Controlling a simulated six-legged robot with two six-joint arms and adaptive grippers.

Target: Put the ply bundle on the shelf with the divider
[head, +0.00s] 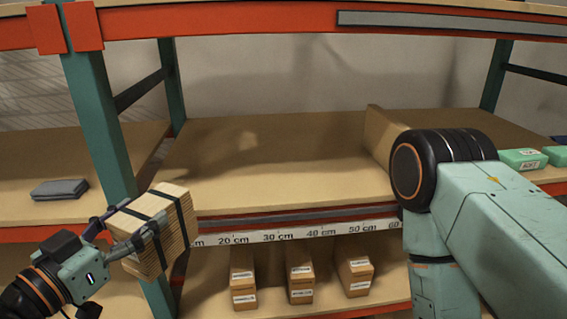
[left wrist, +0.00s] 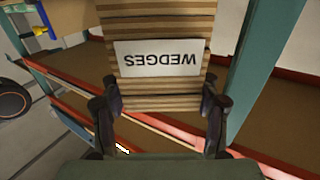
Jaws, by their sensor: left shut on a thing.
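The ply bundle (head: 157,218) is a stack of pale wood layers with dark straps. My left gripper (head: 131,224) is shut on it and holds it tilted, in front of the teal upright and the shelf's front edge. In the left wrist view the bundle (left wrist: 155,27) sits between both fingers, with a white label reading WEDGES upside down. The shelf with the divider (head: 275,160) is a bare wood board. The wooden divider (head: 388,137) stands upright near its right end, partly hidden by my right arm. My right gripper is out of view.
A teal upright (head: 99,130) stands left of the shelf. A centimetre scale (head: 300,234) runs along the front edge. A grey folded item (head: 60,189) lies left, green boxes (head: 523,159) right. The shelf's middle is clear.

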